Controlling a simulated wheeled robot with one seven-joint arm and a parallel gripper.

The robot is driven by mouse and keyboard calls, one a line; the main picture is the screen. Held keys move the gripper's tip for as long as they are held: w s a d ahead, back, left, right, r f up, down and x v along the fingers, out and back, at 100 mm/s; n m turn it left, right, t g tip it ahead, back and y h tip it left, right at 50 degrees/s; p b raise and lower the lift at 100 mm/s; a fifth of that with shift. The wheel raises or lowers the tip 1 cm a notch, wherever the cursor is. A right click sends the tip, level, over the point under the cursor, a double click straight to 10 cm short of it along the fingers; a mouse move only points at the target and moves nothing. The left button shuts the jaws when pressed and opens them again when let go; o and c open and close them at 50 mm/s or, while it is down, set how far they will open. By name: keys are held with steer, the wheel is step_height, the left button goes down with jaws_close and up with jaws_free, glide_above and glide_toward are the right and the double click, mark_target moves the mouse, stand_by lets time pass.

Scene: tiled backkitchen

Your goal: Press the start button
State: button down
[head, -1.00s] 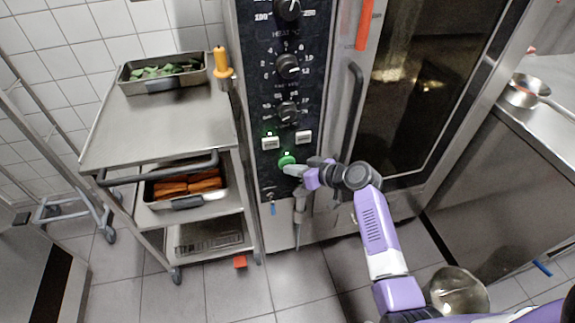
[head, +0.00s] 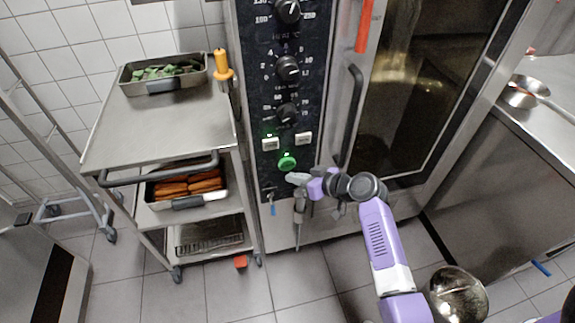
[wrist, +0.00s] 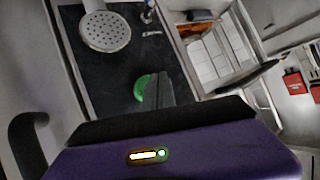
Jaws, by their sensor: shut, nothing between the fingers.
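The start button is a round green button (head: 287,162) low on the oven's dark control panel (head: 285,100), with a small bright light at its top. My gripper (head: 297,178) is shut and empty, just below and to the right of the button, which now shows whole in the head view. In the wrist view the green button (wrist: 142,87) is partly hidden behind the dark fingers (wrist: 160,90). I cannot tell any contact from this view; the head view shows the tip off the button's face.
Two pale switches (head: 270,143) (head: 304,138) and black knobs (head: 287,68) sit above the button. A hand shower (wrist: 105,32) hangs close by. The oven door handle (head: 351,115) is to the right. A steel trolley (head: 160,130) with pans stands left.

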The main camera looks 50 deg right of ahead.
steer(key=s+a, duration=0.2)
steer(key=s, duration=0.1)
steer(key=shift+w+d, duration=0.1)
stand_by(1.0)
steer(key=s+d+r+m+t+h, duration=0.1)
steer(key=s+d+r+m+h, duration=0.25)
steer(key=s+r+h, duration=0.2)
steer(key=s+a+r+n+y, duration=0.2)
steer(key=s+a+r, duration=0.3)
steer(key=s+a, duration=0.7)
steer(key=s+a+r+n+t+y, duration=0.1)
steer(key=s+a+r+n+y, duration=0.2)
steer(key=s+a, duration=0.9)
step_height(320, 180, up, 3)
steer(key=shift+a+f, duration=0.2)
steer(key=shift+a, duration=0.6)
